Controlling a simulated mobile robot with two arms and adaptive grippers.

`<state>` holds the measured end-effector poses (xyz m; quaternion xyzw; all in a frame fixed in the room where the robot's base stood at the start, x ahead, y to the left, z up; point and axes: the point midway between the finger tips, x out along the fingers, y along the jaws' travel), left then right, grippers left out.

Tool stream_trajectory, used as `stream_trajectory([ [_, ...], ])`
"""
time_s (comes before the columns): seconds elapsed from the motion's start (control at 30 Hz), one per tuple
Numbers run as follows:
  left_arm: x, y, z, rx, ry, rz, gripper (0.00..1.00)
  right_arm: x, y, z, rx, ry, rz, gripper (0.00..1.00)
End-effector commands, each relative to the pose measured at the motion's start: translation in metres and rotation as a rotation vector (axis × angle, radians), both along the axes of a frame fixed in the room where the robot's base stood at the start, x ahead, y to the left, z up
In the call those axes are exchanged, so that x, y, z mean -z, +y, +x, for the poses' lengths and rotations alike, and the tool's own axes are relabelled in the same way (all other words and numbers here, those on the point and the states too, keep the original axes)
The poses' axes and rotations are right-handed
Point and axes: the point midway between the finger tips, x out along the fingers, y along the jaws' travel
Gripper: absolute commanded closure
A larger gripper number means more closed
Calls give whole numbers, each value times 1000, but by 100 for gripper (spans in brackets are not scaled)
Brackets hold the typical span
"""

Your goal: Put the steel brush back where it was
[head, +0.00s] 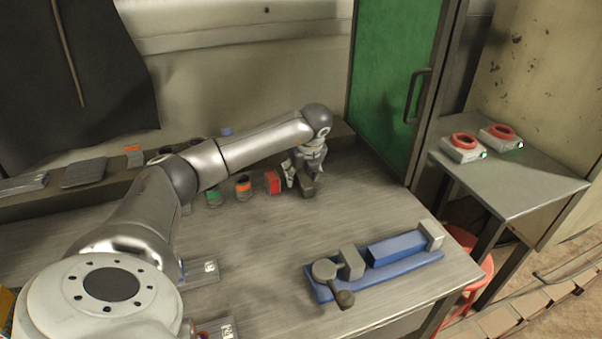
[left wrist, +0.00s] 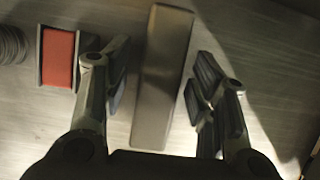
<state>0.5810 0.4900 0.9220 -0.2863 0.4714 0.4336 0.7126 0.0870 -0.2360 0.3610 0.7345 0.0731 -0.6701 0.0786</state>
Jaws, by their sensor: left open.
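A long, plain grey-brown block (left wrist: 163,80) lies between the two fingers of my left gripper (left wrist: 160,85) in the left wrist view. It may be the steel brush; no bristles show, so I cannot tell. In the head view the block (head: 308,189) is on the bench under my left gripper (head: 299,180), partly hidden by the fingers. The left gripper is open, pointing down, with a gap on both sides of the block. My right gripper is not in view.
A red spool (head: 273,182) stands just left of the gripper, with orange (head: 242,188) and green (head: 213,198) ones further left. A blue vise (head: 390,252) sits near the bench's front right. A green door (head: 395,70) is behind. The bench (head: 375,205) between block and vise is clear.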

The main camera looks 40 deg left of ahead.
Motion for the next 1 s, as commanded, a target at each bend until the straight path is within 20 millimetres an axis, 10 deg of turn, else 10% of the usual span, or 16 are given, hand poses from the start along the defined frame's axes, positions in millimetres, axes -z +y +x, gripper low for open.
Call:
stream_trajectory([
  [0.6, -100, -38, -18, 1, -4, -1, 47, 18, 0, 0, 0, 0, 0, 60],
  [1.0, -108, -41, -21, 1, -2, -1, 47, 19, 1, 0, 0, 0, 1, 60],
])
